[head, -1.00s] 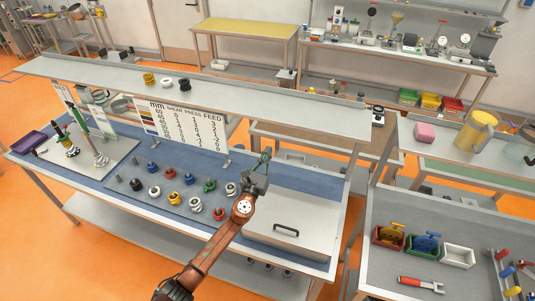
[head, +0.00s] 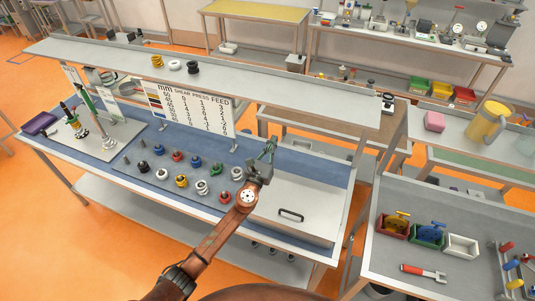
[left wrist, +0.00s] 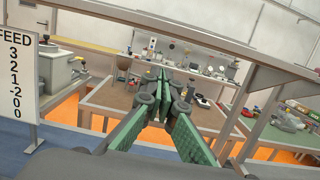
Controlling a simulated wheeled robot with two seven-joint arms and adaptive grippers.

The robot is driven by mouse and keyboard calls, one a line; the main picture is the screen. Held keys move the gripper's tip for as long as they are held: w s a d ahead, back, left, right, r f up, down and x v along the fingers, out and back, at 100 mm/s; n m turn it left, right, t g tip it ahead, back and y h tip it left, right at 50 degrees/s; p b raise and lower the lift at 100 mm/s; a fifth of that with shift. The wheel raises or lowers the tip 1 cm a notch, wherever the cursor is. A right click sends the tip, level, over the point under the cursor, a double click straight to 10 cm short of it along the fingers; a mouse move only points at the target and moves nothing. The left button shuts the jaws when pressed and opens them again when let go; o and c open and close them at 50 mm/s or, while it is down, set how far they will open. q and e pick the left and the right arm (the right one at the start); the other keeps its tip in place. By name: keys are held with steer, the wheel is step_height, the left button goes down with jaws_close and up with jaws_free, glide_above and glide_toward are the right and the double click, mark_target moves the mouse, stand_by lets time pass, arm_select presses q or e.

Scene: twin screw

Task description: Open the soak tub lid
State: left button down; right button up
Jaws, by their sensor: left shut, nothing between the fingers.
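The soak tub appears to be the grey box with a flat pale lid (head: 305,199) at the right end of the blue-topped bench. The lid lies flat and closed, with a dark bar handle (head: 291,215) near its front edge. My left gripper (head: 269,147) is shut and empty, above the bench by the lid's back left corner. It points away from me, apart from the handle. In the left wrist view its green-padded fingers (left wrist: 164,82) show with nothing between them, and the lid is not seen there. My right gripper is not in view.
Several coloured spools (head: 182,181) stand left of the tub. A feed chart (head: 195,106) stands behind them, under a long raised shelf (head: 130,58). A side table at right holds small bins (head: 426,235) and a red-handled wrench (head: 423,272).

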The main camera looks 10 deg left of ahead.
arm_select(q)
steer(key=v, duration=1)
